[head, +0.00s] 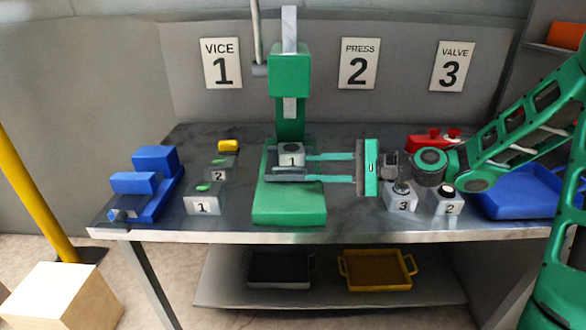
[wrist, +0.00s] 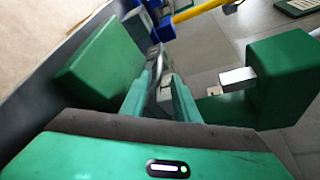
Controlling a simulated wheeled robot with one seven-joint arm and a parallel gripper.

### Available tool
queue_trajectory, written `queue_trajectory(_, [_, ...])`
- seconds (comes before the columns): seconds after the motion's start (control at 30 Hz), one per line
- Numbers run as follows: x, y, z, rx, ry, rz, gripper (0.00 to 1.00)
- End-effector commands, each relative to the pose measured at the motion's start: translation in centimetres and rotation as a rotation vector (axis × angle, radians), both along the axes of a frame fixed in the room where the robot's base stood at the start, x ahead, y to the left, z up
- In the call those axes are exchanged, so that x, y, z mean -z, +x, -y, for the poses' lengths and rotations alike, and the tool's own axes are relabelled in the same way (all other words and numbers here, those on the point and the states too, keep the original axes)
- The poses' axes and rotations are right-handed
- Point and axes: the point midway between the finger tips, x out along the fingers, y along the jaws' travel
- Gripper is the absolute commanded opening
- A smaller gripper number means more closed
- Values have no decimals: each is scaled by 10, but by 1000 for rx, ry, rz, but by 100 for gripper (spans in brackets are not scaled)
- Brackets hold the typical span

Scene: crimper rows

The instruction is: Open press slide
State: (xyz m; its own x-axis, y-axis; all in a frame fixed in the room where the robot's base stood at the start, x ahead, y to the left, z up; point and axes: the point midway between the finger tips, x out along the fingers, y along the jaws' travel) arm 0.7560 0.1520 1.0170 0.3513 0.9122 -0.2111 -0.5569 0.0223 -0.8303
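The green press (head: 290,208) stands mid-table, with its column and head above a low base. A grey block marked 1 (head: 291,160) sits in the press. A grey bar (head: 286,174), seemingly part of the slide, lies just in front of it. My gripper (head: 308,168) reaches in level from the right. Its two fingers are apart, with a gap between them and the tips close to the block and bar. In the wrist view the fingers (wrist: 162,85) flank a grey part; contact cannot be told. The green press head (wrist: 285,80) is at right there.
A blue vice (head: 150,185) stands at the left. Blocks marked 1 (head: 203,205) and 2 lie between vice and press. Blocks marked 3 (head: 402,203) and 2 (head: 447,207) stand under my wrist. A red valve (head: 430,140) and blue tray (head: 515,200) are at right.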

Motion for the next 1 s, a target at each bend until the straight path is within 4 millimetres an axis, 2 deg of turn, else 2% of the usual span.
queue_trajectory(0.1, [5,7,-23,-6,0,0,28])
queue_trajectory(0.4, [13,19,-58,-6,-2,0,28])
queue_trajectory(0.8, [14,22,-64,-4,-2,2,28])
queue_trajectory(0.83, [15,22,-64,-4,-2,2,23])
queue_trajectory(0.93, [14,22,-64,-4,-3,1,0])
queue_trajectory(1.0, [15,22,-64,-4,-3,1,0])
